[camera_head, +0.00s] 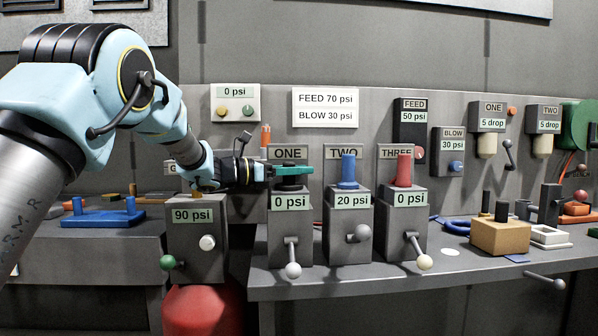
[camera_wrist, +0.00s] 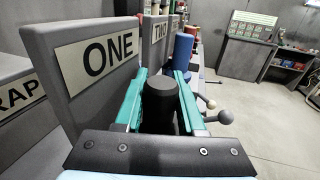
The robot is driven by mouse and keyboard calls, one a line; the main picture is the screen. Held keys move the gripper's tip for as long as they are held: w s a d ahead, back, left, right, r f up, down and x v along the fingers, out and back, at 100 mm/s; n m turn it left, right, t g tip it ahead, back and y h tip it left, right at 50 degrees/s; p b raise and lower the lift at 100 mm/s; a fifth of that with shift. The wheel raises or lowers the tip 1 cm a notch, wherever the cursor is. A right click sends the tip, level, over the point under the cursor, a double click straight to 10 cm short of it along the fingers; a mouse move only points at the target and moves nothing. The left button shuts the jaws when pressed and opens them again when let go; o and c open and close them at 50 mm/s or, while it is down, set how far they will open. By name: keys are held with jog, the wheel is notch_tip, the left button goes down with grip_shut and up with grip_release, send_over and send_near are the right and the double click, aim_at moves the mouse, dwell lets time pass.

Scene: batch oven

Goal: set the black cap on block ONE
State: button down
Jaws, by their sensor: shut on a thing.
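Block ONE (camera_head: 291,228) is a grey block reading 0 psi, with a ONE plate behind it. My gripper (camera_head: 293,171) has teal fingers and sits level just over the block's top. In the wrist view the fingers (camera_wrist: 160,98) are shut on the black cap (camera_wrist: 159,92), an upright dark cylinder. In the head view, a dark part of the cap (camera_head: 290,185) shows below the fingers, close to the block's top. I cannot tell whether it touches or is seated there.
Block TWO (camera_head: 349,228) with a blue cap (camera_head: 348,171) and block THREE (camera_head: 405,228) with a red cap (camera_head: 404,170) stand close to the right. Lever handles stick out in front. The 90 psi block (camera_head: 196,242) stands to the left. A tan box (camera_head: 500,239) lies further right.

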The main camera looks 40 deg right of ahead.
jog(key=shift+f, duration=0.1)
jog(key=shift+c, duration=2.2)
grip_release()
